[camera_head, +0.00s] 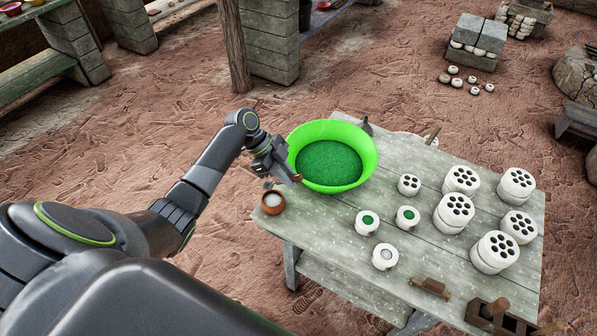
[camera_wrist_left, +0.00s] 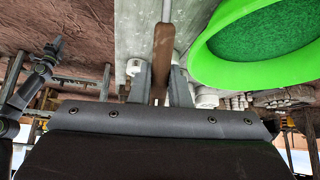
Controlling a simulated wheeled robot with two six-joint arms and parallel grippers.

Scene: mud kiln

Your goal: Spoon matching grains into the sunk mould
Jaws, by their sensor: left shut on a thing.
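My left gripper (camera_head: 284,177) is shut on the brown handle of a spoon (camera_wrist_left: 161,62), at the left rim of a bright green bowl (camera_head: 372,150). The spoon's thin metal shaft runs out of the top of the left wrist view, so its scoop is hidden there. The bowl holds dark green grains (camera_head: 328,163). A small brown pot (camera_head: 272,207) with whitish contents stands at the table's left corner. Two white moulds have green centres, one left (camera_head: 366,229) and one right (camera_head: 408,224). A third mould (camera_head: 385,265) has a pale grey centre.
Several white blocks with dark holes (camera_head: 495,268) stand on the right of the grey wooden table (camera_head: 330,240). A wooden tool (camera_head: 430,287) lies near the front edge. In the left wrist view a dark jointed arm (camera_wrist_left: 38,75) shows at left, its jaws unclear.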

